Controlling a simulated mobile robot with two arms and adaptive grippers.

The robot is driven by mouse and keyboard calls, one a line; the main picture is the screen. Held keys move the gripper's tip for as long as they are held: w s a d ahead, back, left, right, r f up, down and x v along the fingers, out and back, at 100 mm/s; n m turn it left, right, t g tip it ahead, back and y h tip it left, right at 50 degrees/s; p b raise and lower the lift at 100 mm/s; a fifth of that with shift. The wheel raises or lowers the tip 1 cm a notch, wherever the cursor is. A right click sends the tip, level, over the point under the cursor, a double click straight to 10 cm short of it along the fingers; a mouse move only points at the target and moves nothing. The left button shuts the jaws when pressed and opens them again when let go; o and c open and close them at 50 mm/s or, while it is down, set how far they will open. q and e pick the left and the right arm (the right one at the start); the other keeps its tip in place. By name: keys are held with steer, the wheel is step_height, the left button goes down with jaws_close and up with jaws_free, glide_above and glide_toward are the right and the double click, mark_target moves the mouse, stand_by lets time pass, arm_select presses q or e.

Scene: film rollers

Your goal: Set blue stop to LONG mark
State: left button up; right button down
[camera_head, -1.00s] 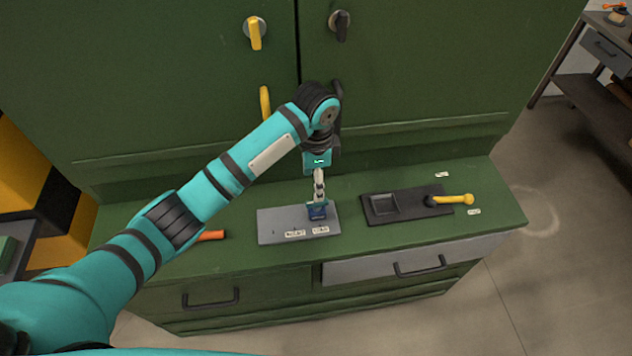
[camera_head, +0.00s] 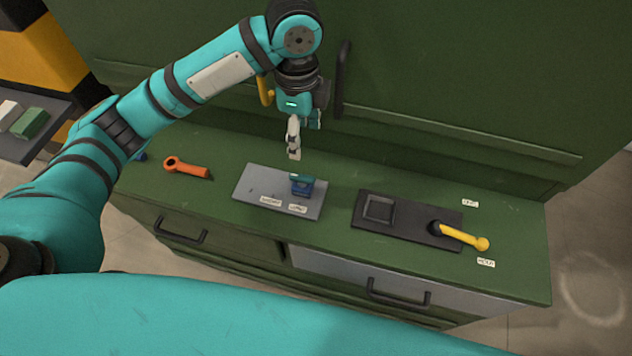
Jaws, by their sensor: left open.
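The blue stop (camera_head: 303,185) is a small blue block standing on a grey plate (camera_head: 256,187) on the green bench. It sits toward the plate's right end. Two small white labels lie along the plate's front edge: the left label (camera_head: 271,201) and the right label (camera_head: 298,209), which looks like the LONG mark. The stop stands behind the right label. My left gripper (camera_head: 294,153) is open, pointing down, above and just behind the stop, apart from it and empty. My right gripper is not in view.
A black plate (camera_head: 398,228) with a square recess and a yellow-handled lever (camera_head: 463,237) is to the right. An orange tool (camera_head: 188,168) lies to the left. The green cabinet front (camera_head: 470,80) rises behind, with a dark vertical handle (camera_head: 342,80) near my left arm.

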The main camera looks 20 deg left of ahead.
arm_select(q)
glide_above(301, 183)
steer(key=f, duration=0.5)
steer(key=shift+w+a+f+p, duration=0.1)
steer(key=shift+w+a+p, duration=0.2)
steer(key=shift+w+a, duration=0.1)
step_height(301, 183, down, 11)
steer(key=shift+d+f+p, duration=0.1)
steer(key=shift+d+p, duration=0.05)
steer(key=shift+p, duration=0.35)
steer(key=shift+f, duration=0.45)
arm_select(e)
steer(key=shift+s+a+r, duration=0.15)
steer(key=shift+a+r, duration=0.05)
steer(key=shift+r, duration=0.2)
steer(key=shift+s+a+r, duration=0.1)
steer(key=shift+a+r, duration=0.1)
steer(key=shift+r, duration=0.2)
